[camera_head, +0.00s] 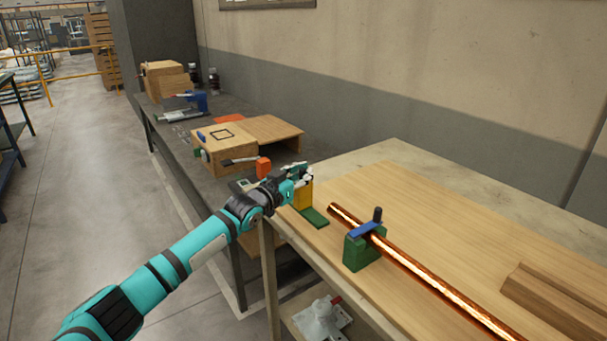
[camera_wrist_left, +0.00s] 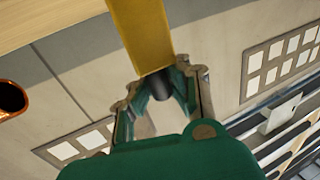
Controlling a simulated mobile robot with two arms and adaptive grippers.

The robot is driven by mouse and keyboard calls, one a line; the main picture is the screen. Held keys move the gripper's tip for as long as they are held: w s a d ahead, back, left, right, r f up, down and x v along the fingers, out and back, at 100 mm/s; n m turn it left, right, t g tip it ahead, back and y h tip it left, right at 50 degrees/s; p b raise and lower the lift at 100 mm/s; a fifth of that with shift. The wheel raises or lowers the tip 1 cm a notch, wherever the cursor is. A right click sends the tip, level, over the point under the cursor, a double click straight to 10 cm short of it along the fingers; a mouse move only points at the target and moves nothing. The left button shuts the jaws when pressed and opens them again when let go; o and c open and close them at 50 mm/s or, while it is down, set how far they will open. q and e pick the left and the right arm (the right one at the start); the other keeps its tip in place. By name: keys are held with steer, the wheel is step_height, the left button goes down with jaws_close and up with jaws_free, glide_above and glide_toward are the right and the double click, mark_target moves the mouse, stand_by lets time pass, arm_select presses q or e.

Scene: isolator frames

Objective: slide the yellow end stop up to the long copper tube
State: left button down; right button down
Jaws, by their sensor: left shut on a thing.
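The yellow end stop (camera_head: 303,198) stands on a green strip (camera_head: 315,217) near the left edge of the wooden bench. My left gripper (camera_head: 297,174) is shut on it from above, partly hiding it. In the left wrist view the yellow end stop (camera_wrist_left: 143,35) shows beyond the fingers, with a dark knob (camera_wrist_left: 160,84) between them. The long copper tube (camera_head: 430,278) runs from the front right toward the end stop. Its near end is to the right of the end stop, with a gap between. The tube's open end (camera_wrist_left: 12,98) also shows at the left wrist view's left edge.
A green clamp (camera_head: 362,254) with a blue top bar and dark knob holds the tube. A wooden profile block (camera_head: 555,300) lies at the right. Wooden boxes (camera_head: 226,148) and tools stand on the grey bench behind. The bench top behind the tube is clear.

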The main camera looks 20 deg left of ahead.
arm_select(q)
steer(key=shift+f, duration=0.2)
steer(key=shift+d, duration=0.15)
steer(key=s+d+p, duration=0.6)
steer(key=d+p, duration=0.1)
steer(key=shift+d+p, duration=0.15)
steer(key=shift+p, duration=0.25)
steer(key=shift+f, duration=0.15)
